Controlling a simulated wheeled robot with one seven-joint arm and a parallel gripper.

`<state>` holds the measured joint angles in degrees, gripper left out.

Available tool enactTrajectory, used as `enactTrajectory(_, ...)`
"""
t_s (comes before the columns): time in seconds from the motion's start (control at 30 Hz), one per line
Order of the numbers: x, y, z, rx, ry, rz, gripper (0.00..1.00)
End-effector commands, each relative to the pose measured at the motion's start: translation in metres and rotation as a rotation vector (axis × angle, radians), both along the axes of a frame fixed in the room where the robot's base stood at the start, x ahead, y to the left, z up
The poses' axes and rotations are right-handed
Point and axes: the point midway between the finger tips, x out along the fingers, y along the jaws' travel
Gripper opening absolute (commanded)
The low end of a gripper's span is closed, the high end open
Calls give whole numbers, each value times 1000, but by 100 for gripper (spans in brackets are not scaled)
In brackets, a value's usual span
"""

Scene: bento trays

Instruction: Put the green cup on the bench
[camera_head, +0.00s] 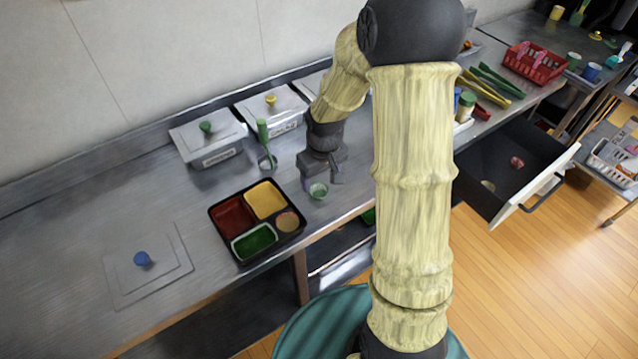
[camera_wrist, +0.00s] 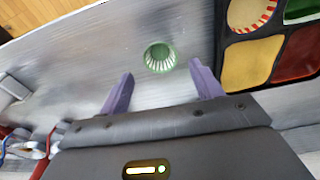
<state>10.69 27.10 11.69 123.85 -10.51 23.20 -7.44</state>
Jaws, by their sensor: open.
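A small light green cup (camera_head: 318,191) stands upright on the metal bench (camera_head: 60,235), just right of the bento tray. In the wrist view the green cup (camera_wrist: 160,57) shows from above, with a ribbed, pale inside, and it looks empty. My gripper (camera_head: 322,183) is above and beside the cup, pointing down. In the wrist view my gripper (camera_wrist: 161,72) has its two purple fingers wide apart. The cup lies in line with the gap, just beyond the fingertips, and nothing is held.
A black bento tray (camera_head: 216,222) with red, yellow and green compartments sits left of the cup. Lidded containers (camera_head: 215,148) line the wall. A flat lid with a blue knob (camera_head: 142,259) lies at left. An open drawer (camera_head: 548,190) juts out at right. Bare bench lies at far left.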

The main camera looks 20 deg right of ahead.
Motion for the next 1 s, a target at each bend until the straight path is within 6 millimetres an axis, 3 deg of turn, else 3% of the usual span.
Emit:
enactTrajectory(0.2, -4, -1, 45, 0, -5, -1, 65)
enactTrajectory(0.33, -7, -1, 61, 0, -2, -1, 65)
enactTrajectory(1.0, -8, -1, 67, 0, 0, 0, 65)
